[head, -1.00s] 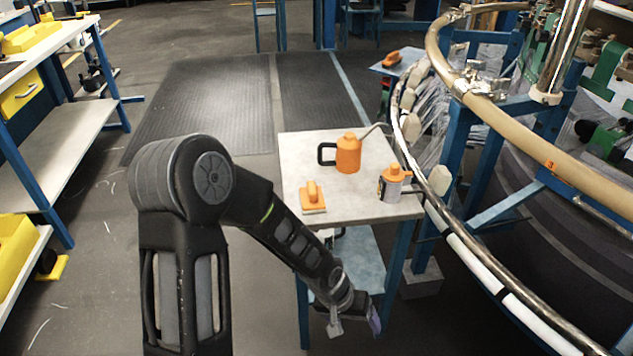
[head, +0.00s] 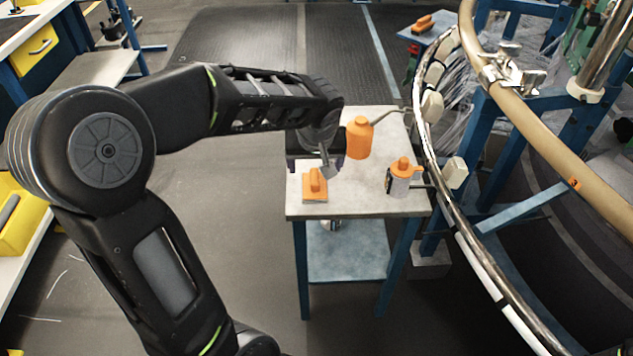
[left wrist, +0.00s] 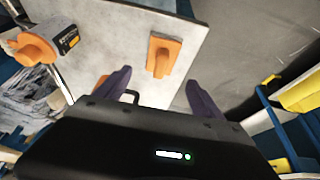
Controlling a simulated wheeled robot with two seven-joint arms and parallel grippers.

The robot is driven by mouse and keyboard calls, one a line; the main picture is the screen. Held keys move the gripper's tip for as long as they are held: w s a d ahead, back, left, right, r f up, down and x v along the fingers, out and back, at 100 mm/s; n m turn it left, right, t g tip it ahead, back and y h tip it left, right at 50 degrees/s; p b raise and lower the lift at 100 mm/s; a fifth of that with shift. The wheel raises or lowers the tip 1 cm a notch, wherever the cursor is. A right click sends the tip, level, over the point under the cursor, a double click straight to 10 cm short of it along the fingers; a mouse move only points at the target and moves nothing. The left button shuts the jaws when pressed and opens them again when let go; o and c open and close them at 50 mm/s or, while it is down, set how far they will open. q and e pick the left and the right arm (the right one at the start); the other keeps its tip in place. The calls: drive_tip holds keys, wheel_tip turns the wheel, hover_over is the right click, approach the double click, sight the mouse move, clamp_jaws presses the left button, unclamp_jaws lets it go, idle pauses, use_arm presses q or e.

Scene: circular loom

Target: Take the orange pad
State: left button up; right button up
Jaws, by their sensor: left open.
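My left gripper (head: 310,168) is over the table's left side, just behind and above the pad in the head view. In the left wrist view, its two dark purple fingers (left wrist: 158,86) are spread and empty. The pad (left wrist: 163,54) shows beyond the fingertips, between their lines, apart from both. My right gripper is not in view.
A smaller orange-topped can (head: 401,176) stands right of the pad. The loom's curved rail (head: 440,190) runs along the table's right side.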

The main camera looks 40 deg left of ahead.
sight(314, 175)
use_arm(q)
drive_tip(key=shift+x, duration=1.25)
drive_tip(key=shift+f, duration=0.1)
drive_tip(key=x, duration=0.5)
drive_tip(key=shift+c, duration=0.4)
drive_tip(key=c, duration=1.3)
wheel_tip(314, 175, up, 10)
drive_tip(key=shift+p, duration=0.4)
